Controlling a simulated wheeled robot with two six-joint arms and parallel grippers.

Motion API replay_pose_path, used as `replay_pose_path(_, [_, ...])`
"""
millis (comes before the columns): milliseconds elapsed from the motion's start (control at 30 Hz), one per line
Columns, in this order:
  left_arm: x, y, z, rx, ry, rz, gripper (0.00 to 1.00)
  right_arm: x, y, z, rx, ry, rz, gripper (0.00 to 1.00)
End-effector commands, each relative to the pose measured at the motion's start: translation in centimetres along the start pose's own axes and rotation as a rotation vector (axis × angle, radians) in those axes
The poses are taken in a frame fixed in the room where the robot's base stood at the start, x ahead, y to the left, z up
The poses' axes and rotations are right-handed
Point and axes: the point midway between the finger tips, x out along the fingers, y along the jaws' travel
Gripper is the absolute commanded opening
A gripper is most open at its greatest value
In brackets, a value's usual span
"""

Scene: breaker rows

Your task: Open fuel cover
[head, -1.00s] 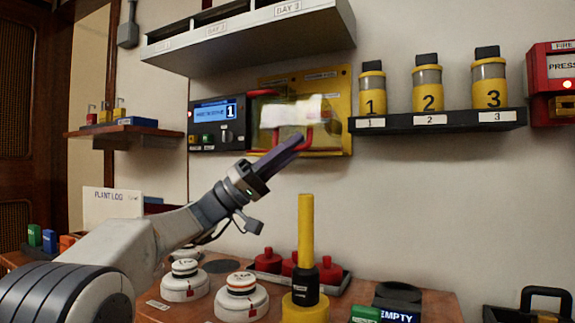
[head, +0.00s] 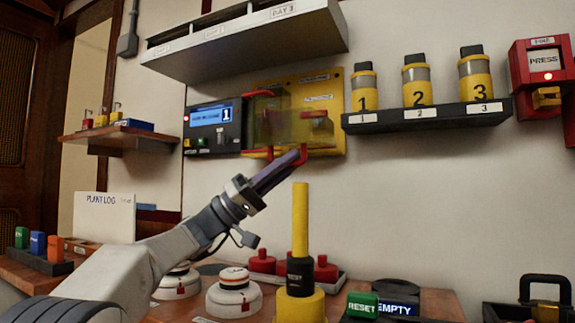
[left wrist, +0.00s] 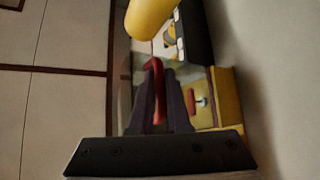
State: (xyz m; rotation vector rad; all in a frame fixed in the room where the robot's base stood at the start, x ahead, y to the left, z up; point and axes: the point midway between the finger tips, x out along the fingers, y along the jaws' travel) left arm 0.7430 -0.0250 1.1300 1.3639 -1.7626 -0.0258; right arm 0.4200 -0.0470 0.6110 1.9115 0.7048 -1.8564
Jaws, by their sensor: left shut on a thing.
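The fuel cover (head: 272,122) is a see-through yellowish pane with red edge parts, on a yellow wall panel (head: 335,85). Its red handle (head: 303,153) is at the lower end of the pane. My left gripper (head: 296,155) reaches up from the lower left and is shut on the handle. In the left wrist view the red handle (left wrist: 158,85) stands between the two dark fingers (left wrist: 167,105). A red knob (head: 318,113) shows on the panel right of the pane. I cannot tell the pane's exact angle. My right gripper is not in view.
A control box with a blue screen (head: 212,115) adjoins the panel on the left. A shelf with numbered yellow canisters (head: 433,116) is close on the right. A grey cabinet (head: 245,45) hangs above. A tall yellow post (head: 300,220) stands on the table below.

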Motion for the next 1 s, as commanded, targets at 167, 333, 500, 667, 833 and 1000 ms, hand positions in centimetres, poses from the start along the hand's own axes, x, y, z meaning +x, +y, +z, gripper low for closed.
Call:
replay_pose_path(167, [0.2, -0.1, 0.2, -0.003, -0.006, -0.002, 0.34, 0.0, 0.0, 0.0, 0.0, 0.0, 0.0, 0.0])
replay_pose_path(333, [0.1, 0.1, 0.2, 0.0, -0.007, 0.001, 0.45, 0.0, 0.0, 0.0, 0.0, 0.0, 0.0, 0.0])
replay_pose_path(500, [0.0, 0.1, 0.1, 0.001, -0.004, 0.0, 0.45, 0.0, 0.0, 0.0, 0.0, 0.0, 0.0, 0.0])
replay_pose_path(667, [-0.2, 0.1, 0.0, 0.001, -0.002, -0.002, 0.45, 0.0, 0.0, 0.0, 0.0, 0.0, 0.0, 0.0])
replay_pose_path(833, [-2.2, 0.0, 0.0, 0.001, 0.0, -0.005, 0.45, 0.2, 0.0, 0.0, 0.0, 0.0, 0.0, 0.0])
replay_pose_path(1000, [-5.6, 0.0, 0.0, 0.001, 0.001, -0.004, 0.45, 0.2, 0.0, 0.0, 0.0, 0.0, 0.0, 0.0])
